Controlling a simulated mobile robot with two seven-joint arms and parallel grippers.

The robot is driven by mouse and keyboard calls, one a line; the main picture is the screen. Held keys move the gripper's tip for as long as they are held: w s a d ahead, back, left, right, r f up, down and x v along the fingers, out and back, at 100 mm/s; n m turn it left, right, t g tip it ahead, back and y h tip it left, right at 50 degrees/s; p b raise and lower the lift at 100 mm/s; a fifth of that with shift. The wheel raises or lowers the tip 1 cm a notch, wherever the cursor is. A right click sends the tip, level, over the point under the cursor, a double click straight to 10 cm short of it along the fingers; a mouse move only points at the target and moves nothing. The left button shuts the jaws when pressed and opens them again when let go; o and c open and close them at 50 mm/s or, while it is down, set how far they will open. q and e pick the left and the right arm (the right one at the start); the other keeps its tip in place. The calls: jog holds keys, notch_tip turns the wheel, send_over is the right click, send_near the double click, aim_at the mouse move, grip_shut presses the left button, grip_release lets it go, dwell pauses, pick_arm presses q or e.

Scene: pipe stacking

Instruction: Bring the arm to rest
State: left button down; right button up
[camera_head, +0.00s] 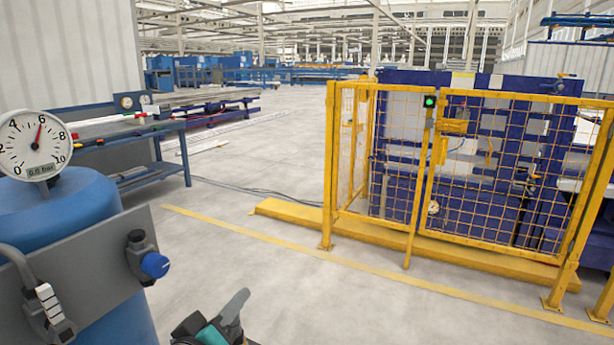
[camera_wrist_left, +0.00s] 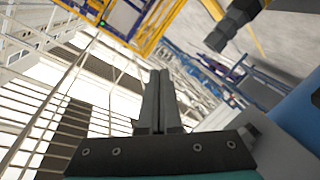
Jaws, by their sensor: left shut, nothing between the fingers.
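My left gripper (camera_head: 236,308) shows at the bottom edge of the head view, just right of the blue tank. Its dark fingers point up and to the right. In the left wrist view the two fingers of the gripper (camera_wrist_left: 159,78) lie together, shut with nothing between them. It touches nothing that I can see. The rest of the left arm is mostly out of the frame. My right gripper is not in view.
A blue tank (camera_head: 55,205) with a pressure gauge (camera_head: 33,146) and a grey panel (camera_head: 85,275) stands close at the left. A yellow mesh fence (camera_head: 420,225) stands at the right. A blue workbench (camera_head: 150,178) is behind the tank. The grey floor (camera_head: 300,290) between is clear.

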pick_arm(q)
jog(key=s+a+f+m+g+y, duration=0.2)
jog(key=s+f+m+g, duration=0.3)
jog(key=s+f, duration=0.6)
jog(key=s+a+f+m+g+y, duration=0.25)
jog(key=s+f+g, duration=0.55)
jog(key=s, duration=0.6)
notch_tip(320, 180, down, 24)
jog(key=a, duration=0.2)
jog(key=s+a+f, duration=0.4)
jog(key=s+f, duration=0.8)
jog(key=shift+a+f+m+g, duration=0.25)
jog(key=shift+a+m+g, duration=0.05)
jog(key=shift+a+m, duration=0.05)
jog(key=shift+s, duration=0.1)
